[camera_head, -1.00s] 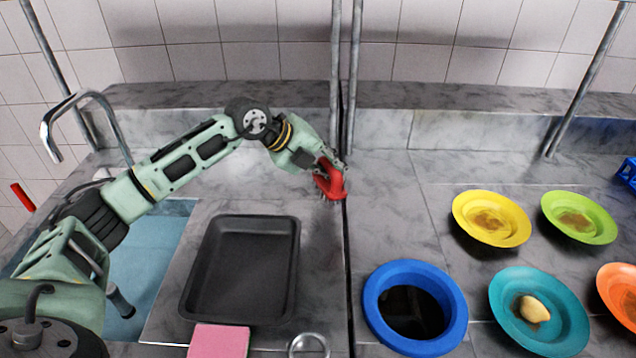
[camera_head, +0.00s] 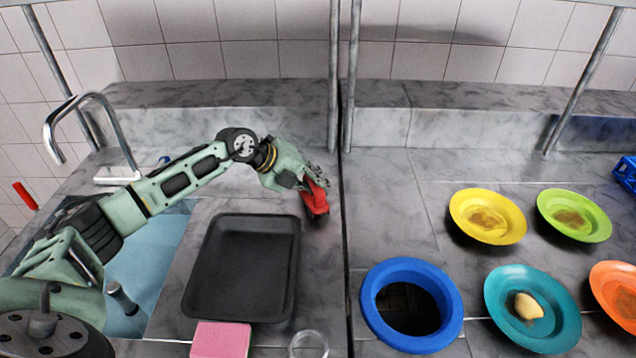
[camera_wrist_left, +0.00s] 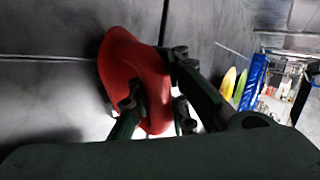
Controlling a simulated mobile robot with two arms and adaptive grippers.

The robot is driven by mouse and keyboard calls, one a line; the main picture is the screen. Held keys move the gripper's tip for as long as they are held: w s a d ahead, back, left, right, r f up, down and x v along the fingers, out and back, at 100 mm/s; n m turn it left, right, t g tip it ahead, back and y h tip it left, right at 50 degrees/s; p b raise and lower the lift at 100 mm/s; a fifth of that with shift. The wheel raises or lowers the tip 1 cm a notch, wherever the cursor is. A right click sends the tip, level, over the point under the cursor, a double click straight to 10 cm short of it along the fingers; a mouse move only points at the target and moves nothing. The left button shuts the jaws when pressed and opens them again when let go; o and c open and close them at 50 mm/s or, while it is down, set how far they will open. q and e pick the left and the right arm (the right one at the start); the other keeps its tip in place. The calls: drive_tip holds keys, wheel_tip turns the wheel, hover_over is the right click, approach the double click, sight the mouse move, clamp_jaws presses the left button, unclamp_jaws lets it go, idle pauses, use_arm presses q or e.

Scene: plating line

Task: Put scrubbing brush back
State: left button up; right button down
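The red scrubbing brush (camera_head: 315,197) is at the far end of my left arm, near the seam between the two counters and beyond the black tray. My left gripper (camera_head: 312,184) is shut on it. In the left wrist view the red brush (camera_wrist_left: 135,75) sits between the fingers of my left gripper (camera_wrist_left: 155,105). The brush is just above or touching the grey counter; I cannot tell which. Its underside is hidden. My right gripper is not in view.
A black tray (camera_head: 207,262) lies left of the seam, with a pink sponge (camera_head: 220,341) in front. A blue ring (camera_head: 374,318) around a dark hole and several dirty plates, including a yellow one (camera_head: 487,233), are on the right. A sink (camera_head: 150,265) and faucet (camera_head: 92,97) are at left.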

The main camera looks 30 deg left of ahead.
use_arm(q)
drive_tip(key=o, duration=0.7)
drive_tip(key=shift+b+v, duration=1.2)
drive_tip(key=shift+v, duration=4.9)
